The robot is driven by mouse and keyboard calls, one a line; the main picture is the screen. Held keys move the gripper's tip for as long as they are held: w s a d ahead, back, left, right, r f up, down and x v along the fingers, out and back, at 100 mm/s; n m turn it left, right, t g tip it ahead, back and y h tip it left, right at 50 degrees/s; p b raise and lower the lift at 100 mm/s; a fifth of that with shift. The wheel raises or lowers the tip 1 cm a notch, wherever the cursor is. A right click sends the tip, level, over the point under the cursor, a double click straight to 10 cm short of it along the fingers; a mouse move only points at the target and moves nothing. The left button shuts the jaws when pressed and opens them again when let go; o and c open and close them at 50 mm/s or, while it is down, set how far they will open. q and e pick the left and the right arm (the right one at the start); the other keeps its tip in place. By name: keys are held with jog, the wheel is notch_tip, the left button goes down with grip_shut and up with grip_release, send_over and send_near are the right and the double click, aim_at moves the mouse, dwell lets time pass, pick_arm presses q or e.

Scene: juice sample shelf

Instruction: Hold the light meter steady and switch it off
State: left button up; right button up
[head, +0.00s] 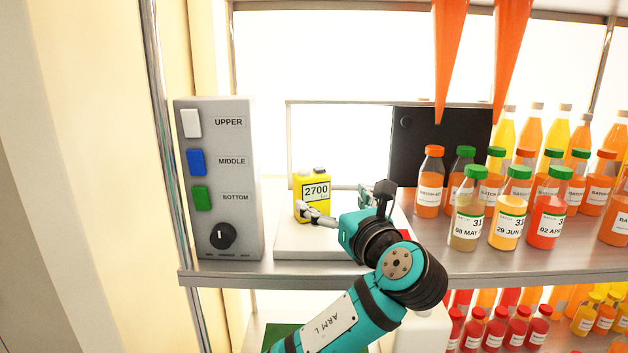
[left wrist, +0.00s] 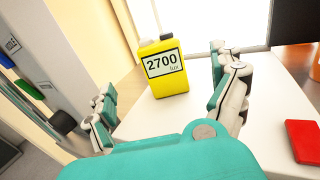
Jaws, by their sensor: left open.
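The light meter (head: 312,205) is a small yellow box standing upright on a white plate (head: 290,246) on the shelf. It also shows in the left wrist view (left wrist: 171,86), with a display reading 2700 lux and dark and yellow raised parts on top. My left gripper (head: 335,204) is open. In the left wrist view its fingers (left wrist: 165,82) stand apart to either side of the meter, which appears beyond them. I see no clear contact. A red block (left wrist: 303,142) lies on the plate at right. My right gripper is not in view.
A grey panel (head: 245,178) with UPPER, MIDDLE and BOTTOM switches and a dial stands at left. Juice bottles (head: 465,225) crowd the shelf at right, before a black panel (head: 420,120). Orange pointed shapes (head: 447,50) hang from above. The shelf's metal front edge (head: 540,277) runs below.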

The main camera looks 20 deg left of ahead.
aim_at(316, 186)
pick_arm(q)
jog(key=p+x, duration=0.2)
jog(key=x, duration=0.9)
jog(key=shift+w+f, duration=0.1)
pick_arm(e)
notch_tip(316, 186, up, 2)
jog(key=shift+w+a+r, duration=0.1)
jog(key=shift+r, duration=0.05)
pick_arm(q)
jog(key=c, duration=1.4)
jog(key=shift+c, duration=0.2)
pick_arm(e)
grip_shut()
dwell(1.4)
